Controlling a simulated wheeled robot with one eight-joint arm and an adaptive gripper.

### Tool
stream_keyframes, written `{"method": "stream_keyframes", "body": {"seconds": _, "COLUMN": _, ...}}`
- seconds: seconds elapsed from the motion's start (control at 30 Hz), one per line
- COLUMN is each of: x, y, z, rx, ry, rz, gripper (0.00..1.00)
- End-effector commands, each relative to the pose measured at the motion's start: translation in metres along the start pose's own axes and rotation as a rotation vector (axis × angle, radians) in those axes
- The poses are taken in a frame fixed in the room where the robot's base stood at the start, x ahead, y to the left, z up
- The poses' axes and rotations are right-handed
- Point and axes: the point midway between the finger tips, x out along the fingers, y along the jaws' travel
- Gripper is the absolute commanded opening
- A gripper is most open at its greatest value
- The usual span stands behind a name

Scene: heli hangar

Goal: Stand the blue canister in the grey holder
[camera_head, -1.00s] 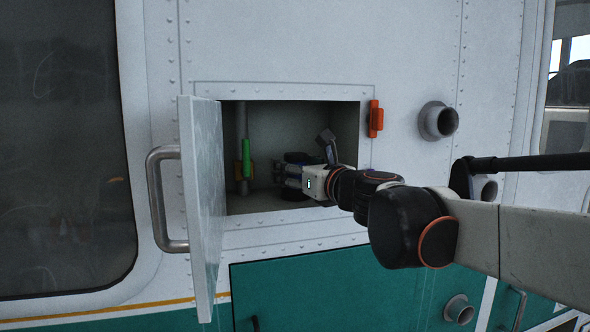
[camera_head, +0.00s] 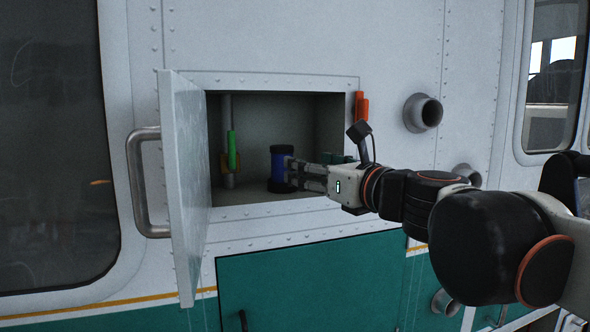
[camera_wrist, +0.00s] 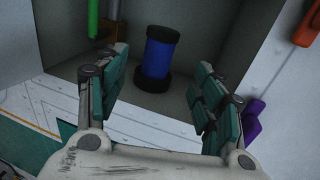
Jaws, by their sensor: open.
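The blue canister (camera_head: 278,163) with dark ends stands upright inside the open wall compartment. In the wrist view the canister (camera_wrist: 161,52) is upright, and its lower end meets a wider dark ring (camera_wrist: 153,80) on the compartment floor. This ring may be the grey holder; its colour looks nearly black, and I cannot tell how deep the canister sits in it. My gripper (camera_head: 296,173) is at the compartment's mouth, right of the canister. In the wrist view my gripper (camera_wrist: 160,76) is open, its fingers spread to either side with a gap between them and the canister.
The compartment door (camera_head: 184,180) hangs open at the left. A green-handled fitting on a pipe (camera_head: 232,150) stands left of the canister. An orange latch (camera_head: 361,107) is on the right of the opening. A round pipe stub (camera_head: 423,113) juts from the wall.

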Motion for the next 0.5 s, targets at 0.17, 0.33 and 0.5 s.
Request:
{"method": "stream_keyframes", "body": {"seconds": 0.17, "x": -0.007, "y": 0.000, "z": 0.000, "rx": 0.000, "ry": 0.000, "rz": 0.000, "gripper": 0.62}}
{"method": "stream_keyframes", "body": {"seconds": 0.33, "x": -0.008, "y": 0.002, "z": -0.002, "rx": -0.018, "ry": 0.004, "rz": 0.004, "gripper": 0.62}}
{"method": "stream_keyframes", "body": {"seconds": 0.5, "x": -0.024, "y": 0.017, "z": -0.036, "rx": -0.322, "ry": 0.079, "rz": 0.056, "gripper": 0.62}}
